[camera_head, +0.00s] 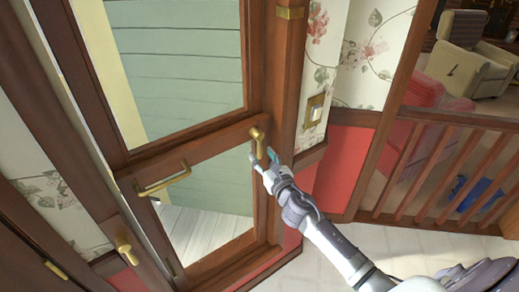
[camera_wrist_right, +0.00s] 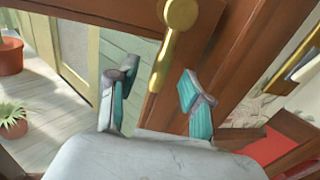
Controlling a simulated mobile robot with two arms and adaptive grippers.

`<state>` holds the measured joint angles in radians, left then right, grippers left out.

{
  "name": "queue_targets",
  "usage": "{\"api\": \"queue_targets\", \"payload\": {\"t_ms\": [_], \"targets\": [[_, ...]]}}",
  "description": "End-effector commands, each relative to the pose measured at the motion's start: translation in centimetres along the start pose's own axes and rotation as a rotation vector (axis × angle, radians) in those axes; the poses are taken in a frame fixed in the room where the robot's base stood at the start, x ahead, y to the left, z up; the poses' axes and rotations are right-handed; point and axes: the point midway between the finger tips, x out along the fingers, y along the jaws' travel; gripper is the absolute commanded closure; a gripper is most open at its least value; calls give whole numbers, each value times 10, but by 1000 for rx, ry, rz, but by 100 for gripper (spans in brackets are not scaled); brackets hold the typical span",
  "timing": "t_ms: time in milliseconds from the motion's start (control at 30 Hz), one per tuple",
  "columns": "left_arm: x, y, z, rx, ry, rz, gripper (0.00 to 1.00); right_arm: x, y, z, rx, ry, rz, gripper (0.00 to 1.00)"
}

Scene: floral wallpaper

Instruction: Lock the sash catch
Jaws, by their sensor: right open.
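A brass sash catch (camera_head: 257,140) is mounted on the right side of a wood-framed glazed door or window (camera_head: 205,131). Its rounded knob is at the top and its lever hangs downward. In the right wrist view the catch (camera_wrist_right: 175,40) comes down from the top middle, its lower end appearing between my fingers. My right gripper (camera_head: 263,160) is open just below the catch in the head view; it also shows in the right wrist view (camera_wrist_right: 157,88) with teal-padded fingers apart. I cannot tell whether a finger touches the lever. My left gripper is out of view.
A brass pull handle (camera_head: 163,180) crosses the frame's middle rail. Another brass fitting (camera_head: 126,247) is at lower left. A brass switch plate (camera_head: 314,112) is on the floral wall. A wooden railing (camera_head: 440,170) stands at right. Potted plants (camera_wrist_right: 12,115) show outside through the glass.

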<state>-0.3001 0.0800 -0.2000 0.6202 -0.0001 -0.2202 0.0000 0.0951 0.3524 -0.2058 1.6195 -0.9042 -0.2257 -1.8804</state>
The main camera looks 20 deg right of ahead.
Motion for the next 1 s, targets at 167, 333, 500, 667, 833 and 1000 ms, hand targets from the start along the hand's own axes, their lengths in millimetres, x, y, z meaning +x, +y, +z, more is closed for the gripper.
{"api": "queue_targets", "payload": {"t_ms": [167,333,500,667,833,1000], "targets": [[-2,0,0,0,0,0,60,21,-1,0,0,0,-2,50],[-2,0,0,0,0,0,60,27,0,0,0,0,0,50],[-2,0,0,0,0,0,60,27,0,0,0,0,0,50],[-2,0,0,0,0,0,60,27,0,0,0,0,0,69],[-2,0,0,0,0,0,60,27,0,0,0,0,0,97],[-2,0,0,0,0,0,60,27,0,0,0,0,0,100]]}}
